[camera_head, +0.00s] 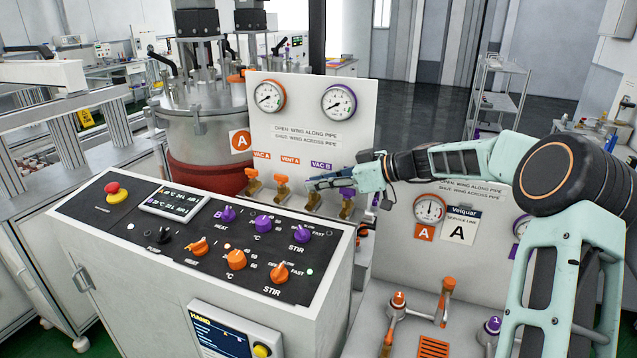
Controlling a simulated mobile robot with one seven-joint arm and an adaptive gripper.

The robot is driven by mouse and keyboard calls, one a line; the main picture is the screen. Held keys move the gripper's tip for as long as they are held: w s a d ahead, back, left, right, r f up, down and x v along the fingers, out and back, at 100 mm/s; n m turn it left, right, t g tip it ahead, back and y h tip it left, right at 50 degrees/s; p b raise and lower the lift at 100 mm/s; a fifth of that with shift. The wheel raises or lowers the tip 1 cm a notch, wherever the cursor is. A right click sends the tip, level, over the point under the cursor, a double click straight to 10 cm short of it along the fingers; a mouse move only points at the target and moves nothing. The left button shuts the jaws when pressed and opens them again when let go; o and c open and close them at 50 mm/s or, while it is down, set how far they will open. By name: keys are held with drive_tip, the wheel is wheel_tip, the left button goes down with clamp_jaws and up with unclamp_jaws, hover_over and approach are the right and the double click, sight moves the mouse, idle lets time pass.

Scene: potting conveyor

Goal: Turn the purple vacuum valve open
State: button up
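The vacuum valve under the purple VAC B label (321,166) shows its brass body (313,203) on the white gauge panel. Its wing is hidden by my gripper, so I cannot tell its angle. My gripper (312,184) reaches in from the right, with its fingers pointing left across the top of this valve. I cannot tell whether the fingers touch the wing or how far apart they are. Another valve with a purple wing (347,191) stands just to the right, partly covered by my gripper.
Two orange-winged valves (252,181) (282,186) stand to the left. Pressure gauges (269,96) (338,103) sit above; panel text reads open with wing along pipe, shut across. A black control console (190,240) with knobs is in front. A lower panel with a gauge (429,209) is right.

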clamp_jaws()
